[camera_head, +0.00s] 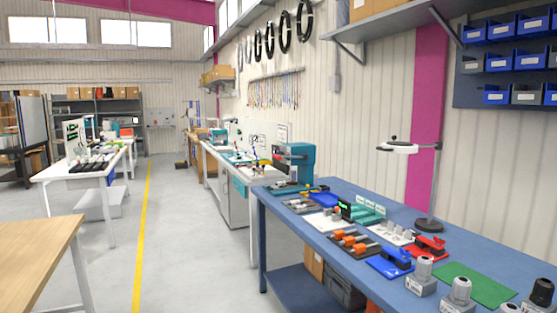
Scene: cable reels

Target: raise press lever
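A teal press (303,168) stands at the far left end of the blue workbench (347,190). It has a tall body with a head reaching to the left over a low base. A small dark part shows at the left of its head; I cannot tell whether it is the lever, or how the lever is set. Neither of my grippers is in view.
On the blue bench are orange parts on a dark tray (353,243), a blue fixture (391,262), a red fixture (428,248), a green mat (478,285) and a lamp (430,224). A wooden table (35,255) stands at left. The grey floor between is clear.

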